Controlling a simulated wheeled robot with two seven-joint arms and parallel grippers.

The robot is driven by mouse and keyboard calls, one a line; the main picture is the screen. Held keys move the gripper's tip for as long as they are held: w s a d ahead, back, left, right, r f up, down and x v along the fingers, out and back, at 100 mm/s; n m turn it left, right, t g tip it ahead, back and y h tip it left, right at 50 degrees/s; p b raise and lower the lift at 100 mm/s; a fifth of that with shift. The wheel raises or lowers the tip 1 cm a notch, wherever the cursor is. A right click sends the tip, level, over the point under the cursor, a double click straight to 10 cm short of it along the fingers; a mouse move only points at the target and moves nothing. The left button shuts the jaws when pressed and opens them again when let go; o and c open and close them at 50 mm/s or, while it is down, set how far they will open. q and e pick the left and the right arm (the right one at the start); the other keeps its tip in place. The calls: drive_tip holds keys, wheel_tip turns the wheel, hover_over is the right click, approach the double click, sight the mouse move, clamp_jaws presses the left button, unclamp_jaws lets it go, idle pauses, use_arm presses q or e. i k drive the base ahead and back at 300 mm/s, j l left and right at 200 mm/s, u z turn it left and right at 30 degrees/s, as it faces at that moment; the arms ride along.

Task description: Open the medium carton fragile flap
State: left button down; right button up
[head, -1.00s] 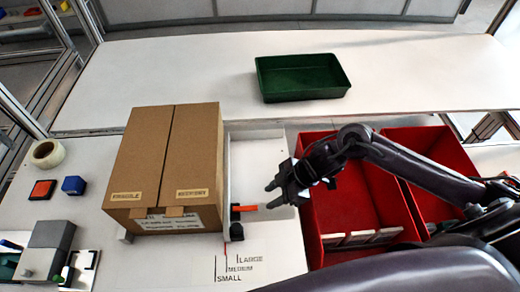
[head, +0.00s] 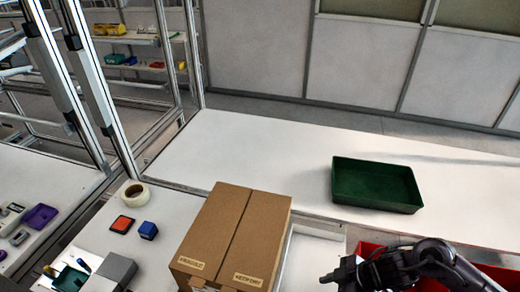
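The brown carton (head: 238,232) stands closed on the white table at bottom centre, its two top flaps meeting along a middle seam. A label that appears to read FRAGILE (head: 192,263) is on the left flap, and another label (head: 248,280) is on the right flap. The carton's front is cut off by the lower edge. My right gripper (head: 328,279) is at the bottom, to the right of the carton and apart from it; its fingers are too small and cropped to judge. My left gripper is not in view.
A green tray (head: 376,186) stands on the back table. Red bins (head: 368,249) lie behind my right arm. A tape roll (head: 133,194), an orange-topped pad (head: 122,225) and a blue block (head: 148,231) sit left of the carton. Metal frame posts rise at the left.

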sight(200, 255)
drive_tip(key=k+l, duration=0.1)
drive_tip(key=k, duration=0.4)
drive_tip(key=k+l, duration=0.1)
drive_tip(key=k, duration=0.4)
